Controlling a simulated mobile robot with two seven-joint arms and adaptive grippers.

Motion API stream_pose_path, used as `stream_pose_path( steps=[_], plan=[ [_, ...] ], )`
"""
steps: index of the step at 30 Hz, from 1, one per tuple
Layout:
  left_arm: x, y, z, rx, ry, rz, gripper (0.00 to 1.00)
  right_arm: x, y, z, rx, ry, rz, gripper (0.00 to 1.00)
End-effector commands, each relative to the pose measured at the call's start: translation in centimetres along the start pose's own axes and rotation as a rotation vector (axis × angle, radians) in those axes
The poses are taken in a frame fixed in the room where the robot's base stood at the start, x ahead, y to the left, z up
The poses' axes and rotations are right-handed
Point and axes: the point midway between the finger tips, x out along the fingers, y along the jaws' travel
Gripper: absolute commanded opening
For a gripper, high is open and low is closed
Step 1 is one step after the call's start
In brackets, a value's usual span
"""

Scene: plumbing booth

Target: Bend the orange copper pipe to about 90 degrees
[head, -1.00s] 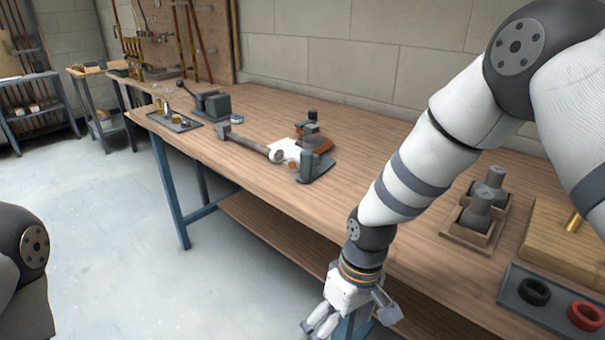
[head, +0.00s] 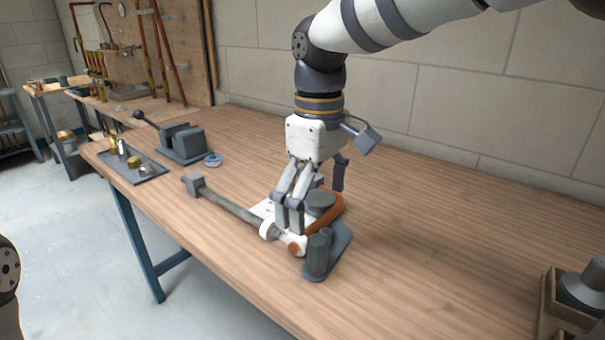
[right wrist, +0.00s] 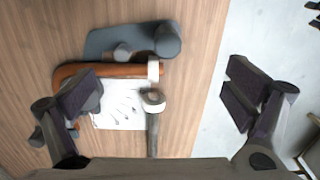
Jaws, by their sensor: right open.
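The orange copper pipe (head: 328,219) lies in the bender on the bench. In the right wrist view the pipe (right wrist: 110,71) runs across the bender, with its left part behind a finger, so its full bend cannot be told. The bender has a grey base (head: 340,243), a round grey former (head: 320,200) and a long lever (head: 228,205) reaching left with a block at its end. My right gripper (head: 313,195) points down over the bender, open. In the right wrist view its fingers (right wrist: 158,92) stand wide apart, with nothing between them gripped. My left gripper is out of view.
A grey tray with small fittings (head: 145,172), a grey vise-like tool (head: 184,143) and a blue ring (head: 212,160) are further left. A wooden holder (head: 548,318) is at the right. The bench between it and the bender is clear.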

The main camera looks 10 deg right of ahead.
Motion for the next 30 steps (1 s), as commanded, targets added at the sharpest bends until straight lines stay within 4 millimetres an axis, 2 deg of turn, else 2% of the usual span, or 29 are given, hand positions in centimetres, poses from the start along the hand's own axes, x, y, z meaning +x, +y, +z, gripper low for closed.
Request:
stream_pose_path(
  steps=[5, 18, 24, 30],
  plan=[
    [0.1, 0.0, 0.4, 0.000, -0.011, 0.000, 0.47, 0.8, 0.0, 0.1, -0.002, -0.004, 0.000, 0.97],
    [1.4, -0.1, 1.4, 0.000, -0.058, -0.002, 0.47, 6.6, 0.0, 0.1, -0.001, -0.006, -0.003, 0.97],
    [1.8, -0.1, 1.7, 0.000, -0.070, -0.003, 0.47, 7.8, 0.0, 0.1, -0.001, -0.003, 0.000, 0.97],
    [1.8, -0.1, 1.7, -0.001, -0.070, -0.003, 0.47, 7.9, 0.0, 0.1, -0.001, 0.001, 0.002, 0.97]
  ],
)
